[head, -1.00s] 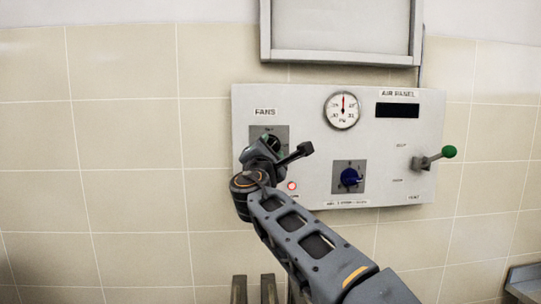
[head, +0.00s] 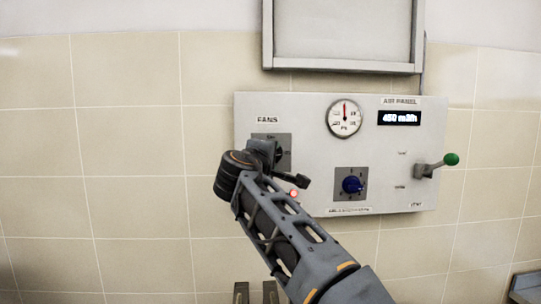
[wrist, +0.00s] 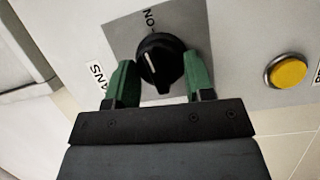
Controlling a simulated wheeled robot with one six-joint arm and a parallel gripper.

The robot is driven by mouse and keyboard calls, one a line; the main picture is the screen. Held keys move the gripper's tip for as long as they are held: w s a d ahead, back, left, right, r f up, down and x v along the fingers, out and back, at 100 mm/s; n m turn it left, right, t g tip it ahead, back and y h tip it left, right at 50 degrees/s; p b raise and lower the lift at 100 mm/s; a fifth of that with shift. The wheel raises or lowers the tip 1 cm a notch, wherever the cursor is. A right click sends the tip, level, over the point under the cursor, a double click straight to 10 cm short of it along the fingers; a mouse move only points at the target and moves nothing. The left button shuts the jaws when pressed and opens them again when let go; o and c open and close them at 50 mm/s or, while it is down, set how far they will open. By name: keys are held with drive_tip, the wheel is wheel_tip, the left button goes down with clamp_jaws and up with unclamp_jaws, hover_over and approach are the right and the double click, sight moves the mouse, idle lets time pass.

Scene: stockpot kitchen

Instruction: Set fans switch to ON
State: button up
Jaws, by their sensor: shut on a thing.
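The fans switch is a black rotary knob (wrist: 160,60) on a grey plate (wrist: 122,38), with an ON mark above it in the wrist view. The knob's white line runs roughly up toward ON, leaning slightly left. My gripper (wrist: 162,82) has its green fingers on either side of the knob and is shut on it. In the head view, my gripper (head: 268,152) is at the switch plate (head: 285,140) under the FANS label and partly hides the knob.
The air panel (head: 310,150) carries a dial gauge (head: 345,116), a lit display (head: 399,118) reading about 450, a blue knob (head: 352,184), a green-tipped lever (head: 450,160) and a red lamp (head: 294,193). A yellow button (wrist: 287,72) shows in the wrist view. Tiled wall lies left.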

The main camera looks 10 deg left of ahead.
drive_tip(key=shift+m, duration=0.6)
drive_tip(key=o, duration=0.9)
drive_tip(key=s+a+b, duration=0.1)
drive_tip(key=s+b, duration=0.3)
drive_tip(key=s, duration=0.9)
drive_tip(key=shift+s+a, duration=0.35)
drive_tip(key=shift+a, duration=0.05)
